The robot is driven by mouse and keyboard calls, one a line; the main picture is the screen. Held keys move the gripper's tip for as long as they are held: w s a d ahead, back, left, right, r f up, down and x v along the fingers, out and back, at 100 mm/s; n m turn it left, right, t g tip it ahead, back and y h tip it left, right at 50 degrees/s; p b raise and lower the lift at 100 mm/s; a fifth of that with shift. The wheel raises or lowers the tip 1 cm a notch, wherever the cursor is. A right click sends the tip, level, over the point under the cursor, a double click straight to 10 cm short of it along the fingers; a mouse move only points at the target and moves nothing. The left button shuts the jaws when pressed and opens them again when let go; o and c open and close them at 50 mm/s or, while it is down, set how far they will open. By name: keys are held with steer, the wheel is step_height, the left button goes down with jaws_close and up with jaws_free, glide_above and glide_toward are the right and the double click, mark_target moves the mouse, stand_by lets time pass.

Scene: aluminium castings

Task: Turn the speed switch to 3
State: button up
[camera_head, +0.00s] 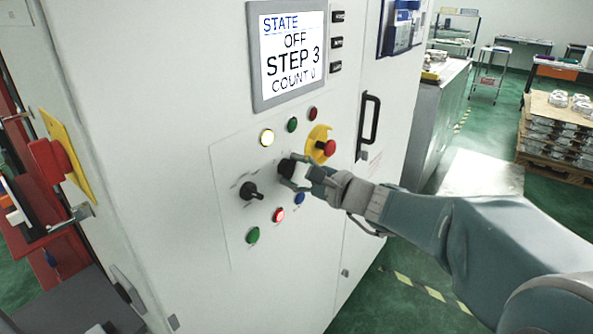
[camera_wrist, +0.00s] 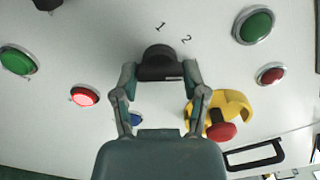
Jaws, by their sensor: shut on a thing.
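The speed switch is a black rotary knob (camera_head: 286,167) on the light grey cabinet panel. In the wrist view the knob (camera_wrist: 160,60) sits between my fingertips, with the printed numbers 1 and 2 beside it. No 3 is readable there. My gripper (camera_head: 293,173) is shut on the knob, one finger on each side; it also shows in the wrist view (camera_wrist: 160,74). The fingers hide part of the knob in the head view, and its exact pointing is hard to tell. The display (camera_head: 292,55) reads STATE OFF, STEP 3, COUNT 0.
A second black switch (camera_head: 251,190) is left of my gripper. A red emergency stop (camera_head: 327,148) on a yellow base is close above right. A blue button (camera_head: 299,199) and lit red button (camera_head: 278,215) lie below. A black door handle (camera_head: 369,122) is further right.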

steer(key=shift+a+f+m, duration=0.1)
steer(key=shift+f+m, duration=0.05)
steer(key=shift+m, duration=0.35)
steer(key=o, duration=1.2)
steer(key=shift+a, duration=0.1)
steer(key=shift+c, duration=0.2)
steer(key=shift+a, duration=0.15)
steer(key=shift+d, duration=0.25)
steer(key=v, duration=1.1)
steer(key=shift+s+d, duration=0.15)
steer(key=shift+s, duration=0.1)
